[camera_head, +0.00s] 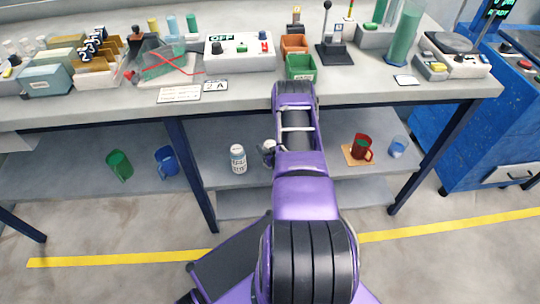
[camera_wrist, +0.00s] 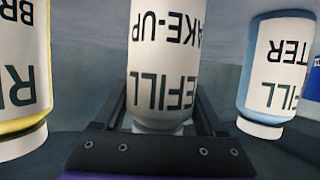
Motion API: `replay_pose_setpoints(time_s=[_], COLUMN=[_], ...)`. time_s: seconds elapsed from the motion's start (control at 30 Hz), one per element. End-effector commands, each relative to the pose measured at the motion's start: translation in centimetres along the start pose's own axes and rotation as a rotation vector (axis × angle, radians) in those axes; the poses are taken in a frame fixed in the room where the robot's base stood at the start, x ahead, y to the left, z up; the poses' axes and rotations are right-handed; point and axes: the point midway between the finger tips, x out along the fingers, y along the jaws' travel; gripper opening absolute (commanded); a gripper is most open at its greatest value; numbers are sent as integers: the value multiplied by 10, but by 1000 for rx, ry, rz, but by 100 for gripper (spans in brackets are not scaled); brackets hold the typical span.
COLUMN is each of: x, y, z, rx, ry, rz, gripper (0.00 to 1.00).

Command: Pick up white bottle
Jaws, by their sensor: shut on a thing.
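In the wrist view the white bottle (camera_wrist: 163,62), labelled "MAKE-UP REFILL", stands between the two dark fingers of my gripper (camera_wrist: 160,106). The gripper is shut on it near its white cap. The lettering is upside down in this view. In the head view my purple arm covers most of this spot on the lower shelf.
A yellow-edged bottle (camera_wrist: 22,75) and a blue "WATER REFILL" bottle (camera_wrist: 275,75) stand close on either side. The lower shelf (camera_head: 215,180) also holds a green mug (camera_head: 119,165), blue mug (camera_head: 166,161), red mug (camera_head: 361,147) and blue cup (camera_head: 398,147). The bench top above is cluttered.

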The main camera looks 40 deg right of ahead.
Motion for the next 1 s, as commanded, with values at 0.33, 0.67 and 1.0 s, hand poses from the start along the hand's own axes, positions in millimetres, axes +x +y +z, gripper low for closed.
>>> replay_pose_setpoints(time_s=[0.33, 0.67, 1.0], x=[-1, -23, -38], y=[0, 0, 0], z=[-4, -58, -92], rx=[-1, -1, -1], ry=[2, 3, 1], rz=[0, 0, 0], gripper=[0, 0, 0])
